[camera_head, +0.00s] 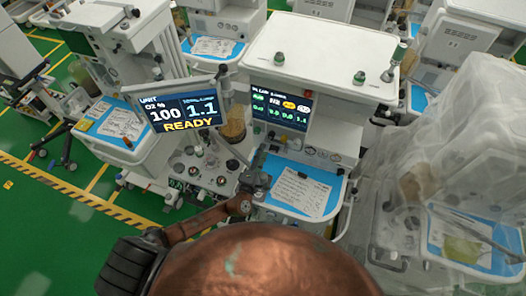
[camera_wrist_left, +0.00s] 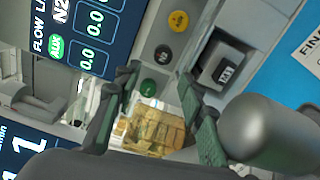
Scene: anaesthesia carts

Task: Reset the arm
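My left arm reaches up from the bottom of the head view, and its small dark gripper (camera_head: 257,182) is in front of the middle anaesthesia cart (camera_head: 322,50), by the left edge of its blue work surface. In the left wrist view the two green-padded fingers of the left gripper (camera_wrist_left: 165,98) stand apart with nothing gripped. Behind the gap are a tan-filled clear canister (camera_wrist_left: 155,128) and the cart's front panel with green, black and yellow knobs. Whether a finger touches the cart cannot be told. My right gripper is not in view.
A tilted monitor reading READY (camera_head: 183,112) sticks out left of the gripper. A paper sheet (camera_head: 297,190) lies on the blue surface. A plastic-covered cart (camera_head: 455,160) stands at right. Green floor with a yellow-black stripe (camera_head: 75,198) is open at lower left.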

